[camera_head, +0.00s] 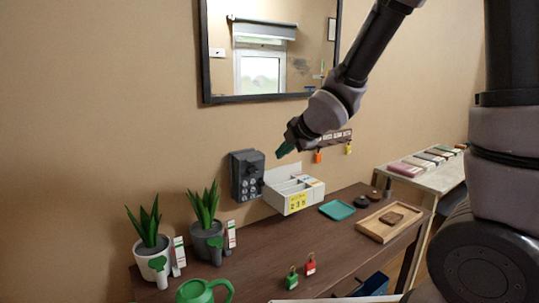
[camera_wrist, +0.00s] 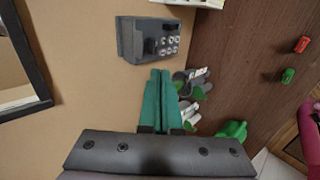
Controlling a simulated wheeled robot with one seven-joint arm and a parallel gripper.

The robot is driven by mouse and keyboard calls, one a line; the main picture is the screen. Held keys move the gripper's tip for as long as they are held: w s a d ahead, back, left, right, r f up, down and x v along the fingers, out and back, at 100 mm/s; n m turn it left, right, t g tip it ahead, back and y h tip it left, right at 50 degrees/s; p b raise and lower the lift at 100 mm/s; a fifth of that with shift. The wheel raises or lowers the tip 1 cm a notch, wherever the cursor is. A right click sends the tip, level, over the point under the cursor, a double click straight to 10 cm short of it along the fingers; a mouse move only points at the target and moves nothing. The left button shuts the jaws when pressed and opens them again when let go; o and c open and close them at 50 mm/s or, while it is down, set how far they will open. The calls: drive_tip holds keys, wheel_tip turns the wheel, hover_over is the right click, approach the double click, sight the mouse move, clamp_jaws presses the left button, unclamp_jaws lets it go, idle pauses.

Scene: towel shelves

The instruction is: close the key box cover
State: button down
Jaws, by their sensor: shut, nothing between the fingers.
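The key box (camera_head: 246,176) is a dark grey box on the wall with round buttons on its front. It also shows in the wrist view (camera_wrist: 140,42), just beyond my fingertips. I cannot tell its cover apart from the body clearly, nor how far it stands open. My gripper (camera_head: 283,151) has teal fingers and is above and to the right of the key box in the head view. In the wrist view the fingers (camera_wrist: 160,74) are together with nothing between them, and they look apart from the box.
A white tray box (camera_head: 294,190) stands right beside the key box. Potted plants (camera_head: 207,238) stand on the dark table to the left. A framed mirror (camera_head: 270,97) hangs above. A key rack (camera_head: 333,140) is on the wall behind my gripper. Padlocks (camera_head: 310,264) lie near the table front.

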drive_tip(key=w+a+f, duration=0.5)
drive_tip(key=w+a, duration=0.1)
drive_tip(key=w, duration=0.3)
drive_tip(key=shift+f, duration=0.2)
drive_tip(key=shift+w+a+r, duration=0.7)
drive_tip(key=shift+w+r, duration=0.1)
drive_tip(key=shift+w, duration=0.2)
